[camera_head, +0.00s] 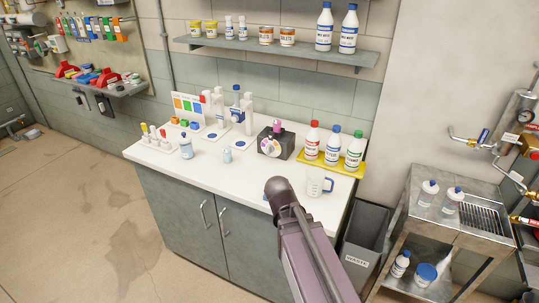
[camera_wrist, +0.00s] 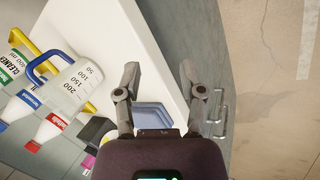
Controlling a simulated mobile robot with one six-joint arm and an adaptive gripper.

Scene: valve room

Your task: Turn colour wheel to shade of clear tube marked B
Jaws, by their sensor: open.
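A black block (camera_head: 287,139) stands on the white counter, with a round pale colour wheel (camera_head: 270,147) on its front face. A magenta piece (camera_head: 277,127) sits on top of the block. In the wrist view the block (camera_wrist: 97,130) is at the lower left, partly cut off by my wrist; its wheel face is not clear there. I cannot make out a clear tube marked B. My arm end (camera_head: 284,190) is above the counter's front edge, in front of the block and apart from it. My gripper (camera_wrist: 160,78) is open and empty.
A measuring jug (camera_head: 316,183) stands right of my arm end; capped bottles (camera_head: 332,147) stand on a yellow tray (camera_head: 330,165) behind it. A rack of capped tubes (camera_head: 158,143) is further left.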

